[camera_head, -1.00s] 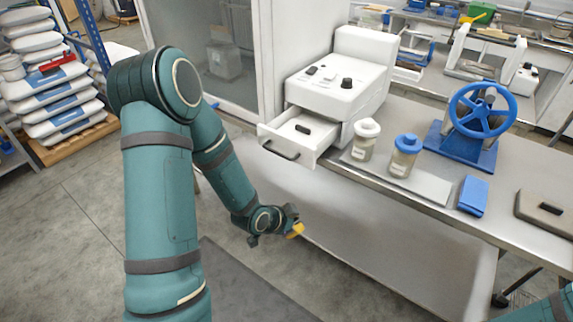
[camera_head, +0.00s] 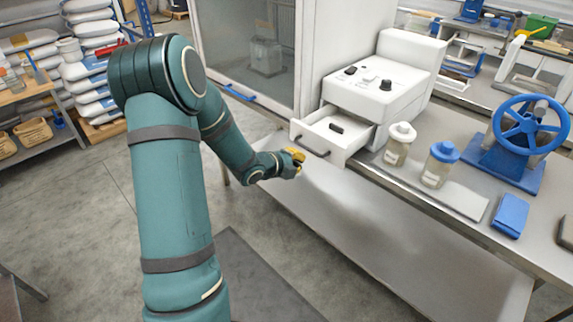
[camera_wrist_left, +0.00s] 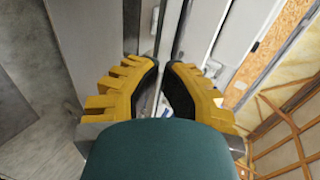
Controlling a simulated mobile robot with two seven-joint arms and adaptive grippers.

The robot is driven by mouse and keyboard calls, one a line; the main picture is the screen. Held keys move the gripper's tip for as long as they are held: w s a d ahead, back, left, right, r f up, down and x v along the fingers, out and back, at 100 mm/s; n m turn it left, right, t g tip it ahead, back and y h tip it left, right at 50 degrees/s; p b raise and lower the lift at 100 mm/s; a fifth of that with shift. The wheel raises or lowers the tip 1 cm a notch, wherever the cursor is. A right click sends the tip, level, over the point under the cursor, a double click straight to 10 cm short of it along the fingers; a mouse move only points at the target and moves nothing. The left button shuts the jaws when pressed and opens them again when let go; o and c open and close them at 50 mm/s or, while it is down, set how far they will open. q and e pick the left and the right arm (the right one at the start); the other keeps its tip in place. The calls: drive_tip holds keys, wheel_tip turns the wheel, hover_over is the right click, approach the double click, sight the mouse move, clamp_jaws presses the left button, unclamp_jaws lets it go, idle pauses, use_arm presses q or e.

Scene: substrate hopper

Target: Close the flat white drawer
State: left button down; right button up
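The white drawer (camera_head: 336,155) is pulled out from the front of the white machine (camera_head: 376,93). The drawer cannot be made out clearly there. My right gripper is out of view.
A blue handwheel device (camera_head: 520,150) and a blue box (camera_head: 510,215) are farther right. A glass-fronted cabinet (camera_head: 247,50) stands behind left.

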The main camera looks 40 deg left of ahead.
use_arm(q)
drive_tip(key=r+x, duration=0.1)
drive_tip(key=x, duration=0.5)
drive_tip(key=shift+w, duration=0.25)
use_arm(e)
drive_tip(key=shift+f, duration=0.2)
use_arm(q)
drive_tip(key=shift+d, duration=0.1)
